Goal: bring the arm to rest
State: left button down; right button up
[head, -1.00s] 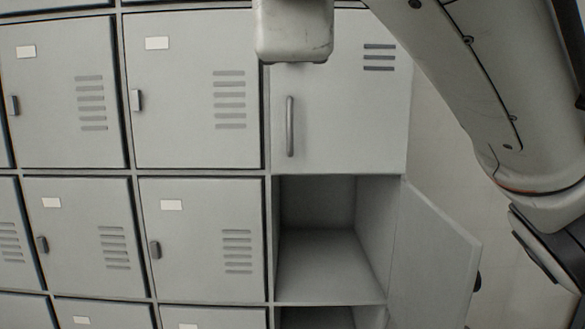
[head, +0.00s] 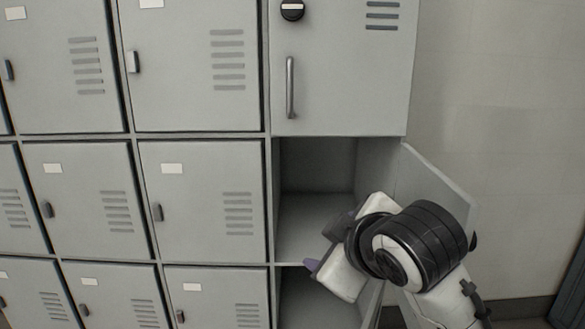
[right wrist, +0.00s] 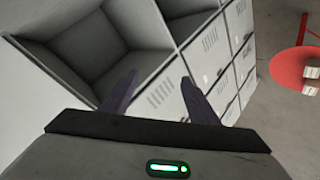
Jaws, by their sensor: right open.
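My right arm (head: 420,250) comes in from the lower right of the head view. Its gripper (head: 318,267) is in front of the open locker compartment (head: 305,195), and one purple fingertip shows past its white body. In the right wrist view both dark purple fingers of the right gripper (right wrist: 158,98) stand apart with nothing between them. The open compartment also shows in the right wrist view (right wrist: 110,45), beyond the fingers, and looks empty where I can see in. Whether the gripper touches the locker front, I cannot tell. My left gripper is not in view.
The open locker door (head: 442,185) swings out just behind my right arm. A shut door (head: 340,80) with a bar handle and a dark knob is above. Shut lockers fill the left. Bare wall (head: 490,120) is at the right. A red round thing (right wrist: 298,64) shows in the wrist view.

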jog(key=s+d+f+m+g, duration=0.1)
jog(key=s+d+f+m, duration=0.2)
jog(key=f, duration=0.5)
jog(key=s+d+f+m+g, duration=0.1)
jog(key=s+d+f+g, duration=0.15)
jog(key=s+f, duration=0.35)
jog(key=s+d+f+m+g, duration=0.1)
jog(key=s+d+f+m, duration=0.2)
jog(key=f, duration=0.6)
jog(key=s+d+f+m+g+h, duration=0.15)
jog(key=s+d+f, duration=0.3)
jog(key=s, duration=0.45)
jog(key=s+d+f+m+g+h, duration=0.15)
jog(key=s+d+f, duration=0.3)
jog(key=s, duration=0.45)
jog(key=w+a+f+t+y, duration=0.1)
jog(key=w+a+f+t, duration=0.1)
jog(key=f, duration=0.4)
jog(key=w+a+f+t+y, duration=0.1)
jog(key=w+a+f+t, duration=0.1)
jog(key=f, duration=0.5)
jog(key=shift+w+a+t+y, duration=0.15)
jog(key=shift+a+t+y, duration=0.3)
jog(key=shift+a, duration=0.85)
